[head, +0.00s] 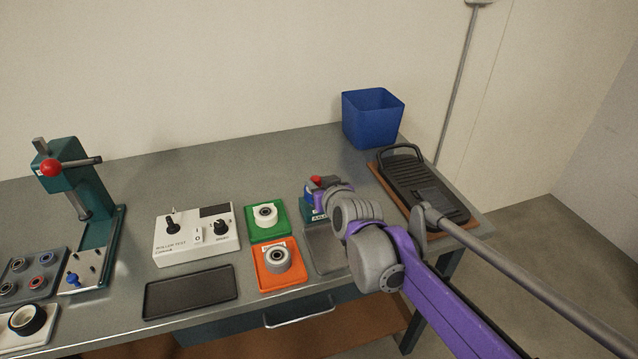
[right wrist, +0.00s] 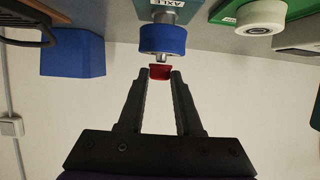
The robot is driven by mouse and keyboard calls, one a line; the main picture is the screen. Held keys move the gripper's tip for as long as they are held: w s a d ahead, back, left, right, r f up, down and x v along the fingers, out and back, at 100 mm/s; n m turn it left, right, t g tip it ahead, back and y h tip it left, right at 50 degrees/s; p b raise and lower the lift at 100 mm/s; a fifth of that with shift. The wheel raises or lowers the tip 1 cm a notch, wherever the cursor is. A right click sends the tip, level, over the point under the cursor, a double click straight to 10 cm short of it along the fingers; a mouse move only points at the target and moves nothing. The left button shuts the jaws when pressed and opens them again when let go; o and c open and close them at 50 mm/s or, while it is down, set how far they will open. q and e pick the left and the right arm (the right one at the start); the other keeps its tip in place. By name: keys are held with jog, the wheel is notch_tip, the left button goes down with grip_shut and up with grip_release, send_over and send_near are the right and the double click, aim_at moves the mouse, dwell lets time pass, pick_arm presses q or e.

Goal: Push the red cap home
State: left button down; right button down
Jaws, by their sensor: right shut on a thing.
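The red cap (right wrist: 160,71) sits between the fingertips of my right gripper (right wrist: 161,76), which is shut on it. Just beyond it is a blue roller (right wrist: 163,38) on a metal axle, whose end points toward the cap. The cap is close to the axle end; whether they touch I cannot tell. The axle rises from a teal block labelled AXLE (right wrist: 184,6). In the head view the red cap (head: 317,179) shows above the teal block (head: 308,208), partly hidden by my right arm. My left gripper is not in view.
Green (head: 283,233) and orange (head: 263,283) trays with rollers lie left of the block, beside a white roller tester (head: 184,246). A blue bin (head: 372,120) and black ribbed tray (head: 423,185) stand right. A green press (head: 95,235) stands far left.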

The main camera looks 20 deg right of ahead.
jog(key=shift+f, duration=0.6)
dwell(0.3)
jog(key=c, duration=0.5)
grip_release()
jog(key=p+v, duration=0.1)
jog(key=v, duration=0.9)
jog(key=shift+s+r, duration=0.25)
jog(key=shift+s, duration=0.1)
